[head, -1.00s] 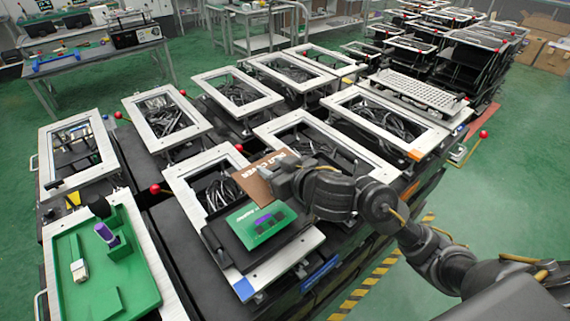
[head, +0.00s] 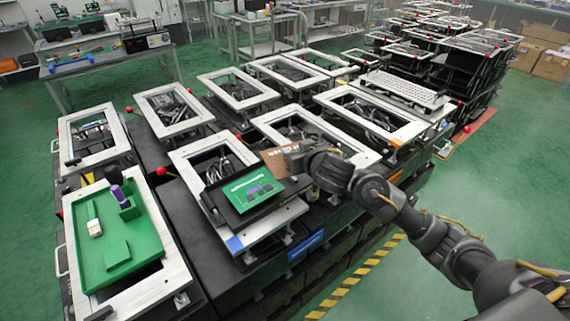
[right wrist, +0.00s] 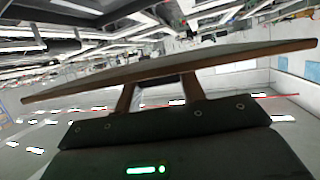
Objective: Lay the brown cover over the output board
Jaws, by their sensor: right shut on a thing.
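The brown cover (head: 276,161) is a thin flat plate with pale lettering, held by my right gripper (head: 298,158) in the head view. In the right wrist view the cover (right wrist: 230,58) shows nearly edge-on, and the fingers (right wrist: 160,92) are shut on it. The output board (head: 254,190) is green with dark purple parts. It lies in a black tray within a white-framed fixture. The cover is at the board's upper right in the picture, and most of the board shows uncovered. I cannot tell the height between them. My left gripper is not in view.
A white-framed fixture with a green panel (head: 122,240) stands at the left, with a purple part (head: 118,193) standing up on it. Several framed fixtures with red ball levers (head: 161,171) stand close behind. Open green floor lies at the right.

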